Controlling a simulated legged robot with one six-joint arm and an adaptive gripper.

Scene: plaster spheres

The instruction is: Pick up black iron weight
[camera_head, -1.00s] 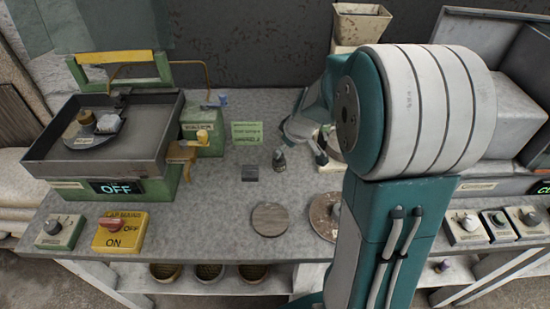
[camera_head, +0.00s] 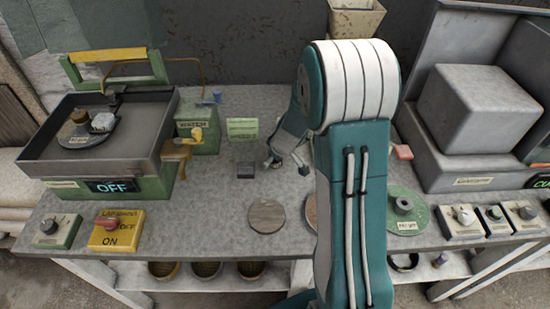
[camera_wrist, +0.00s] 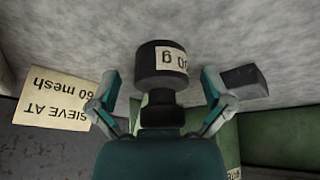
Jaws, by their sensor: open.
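The black iron weight (camera_wrist: 160,62) shows in the wrist view. It is a dark cylinder with a narrower neck and knob and a pale label ending in "00 g". My gripper (camera_wrist: 160,82) is open, with one finger on each side of the weight and visible gaps between. In the head view my gripper (camera_head: 287,166) is low over the middle of the bench, left of my arm. The weight cannot be made out clearly there among the fingers.
A small dark block (camera_wrist: 245,80) lies beside the right finger in the wrist view; a "SIEVE AT 60 mesh" card (camera_wrist: 62,98) is left. In the head view, a round disc (camera_head: 267,216) lies in front. A green machine (camera_head: 110,140) stands left, a grey box (camera_head: 475,110) right.

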